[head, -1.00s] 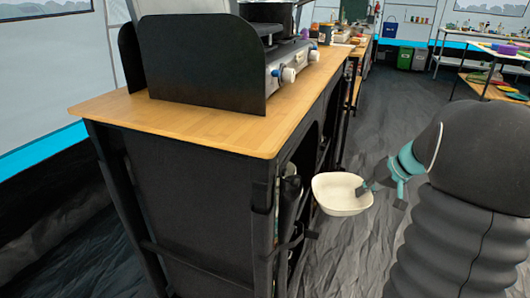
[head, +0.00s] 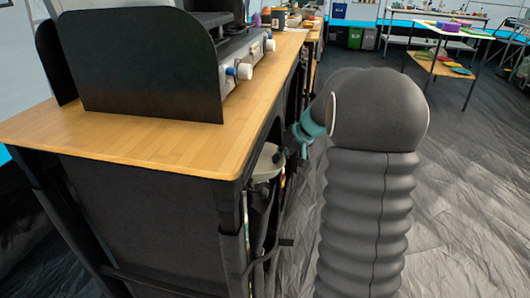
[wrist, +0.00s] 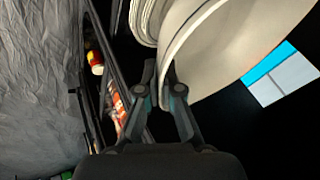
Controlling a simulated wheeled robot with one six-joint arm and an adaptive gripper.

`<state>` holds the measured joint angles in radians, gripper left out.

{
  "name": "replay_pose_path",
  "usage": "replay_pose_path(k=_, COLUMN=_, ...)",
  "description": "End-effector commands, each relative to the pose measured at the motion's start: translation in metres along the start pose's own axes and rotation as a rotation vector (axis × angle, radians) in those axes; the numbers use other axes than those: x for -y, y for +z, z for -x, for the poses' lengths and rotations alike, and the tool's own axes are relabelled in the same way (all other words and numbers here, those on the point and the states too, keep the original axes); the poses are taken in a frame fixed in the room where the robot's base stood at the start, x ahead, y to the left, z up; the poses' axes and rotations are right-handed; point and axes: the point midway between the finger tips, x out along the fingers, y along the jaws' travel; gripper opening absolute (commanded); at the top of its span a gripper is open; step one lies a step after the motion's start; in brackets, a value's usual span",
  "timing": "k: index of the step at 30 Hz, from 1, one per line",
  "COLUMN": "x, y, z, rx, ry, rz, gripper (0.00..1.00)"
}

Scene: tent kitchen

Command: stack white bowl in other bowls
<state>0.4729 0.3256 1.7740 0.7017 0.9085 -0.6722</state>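The white bowl (head: 266,166) is at the counter's right side in the head view, partly hidden by the counter's corner and my gripper (head: 281,156). In the wrist view the white bowl (wrist: 235,45) fills the upper right, and my gripper (wrist: 168,82) is shut on its rim. The other bowls (wrist: 145,18) show as a stack of pale nested rims just left of the held bowl. The held bowl appears very close to them; I cannot tell whether they touch. The stack is not visible in the head view.
The wooden counter (head: 180,150) carries a stove with a black windshield (head: 150,75). Dark fabric and posts form its side. Bottles with red labels (wrist: 117,100) show in the wrist view. Open floor (head: 460,200) lies to the right.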

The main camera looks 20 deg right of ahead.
Motion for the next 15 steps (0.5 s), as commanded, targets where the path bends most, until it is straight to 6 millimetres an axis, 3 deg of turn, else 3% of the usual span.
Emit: replay_pose_path(k=15, x=0.034, y=-0.027, z=-0.029, rx=0.000, ry=0.000, rz=0.001, gripper=0.00)
